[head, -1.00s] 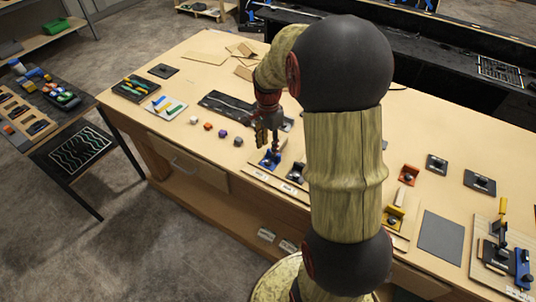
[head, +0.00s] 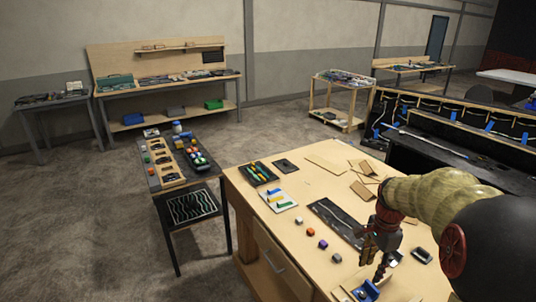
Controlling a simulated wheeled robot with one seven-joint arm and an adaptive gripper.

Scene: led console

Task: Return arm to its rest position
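My arm enters from the right edge of the head view and reaches left over the wooden table (head: 306,241). My gripper (head: 372,258) hangs low over the table, pointing down. It is above and close to a blue block-like fixture (head: 366,290) at the table's near side. The fingers are small and partly overlapped by the wrist, so I cannot tell whether they are open or shut. I cannot tell whether the gripper touches the blue fixture.
Small coloured cubes (head: 311,231) lie left of my gripper, by a long dark tray (head: 338,222). A black tray with coloured tools (head: 258,174) and a white board (head: 279,200) sit at the table's far left. A dark side table (head: 193,206) stands left. Open floor lies beyond.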

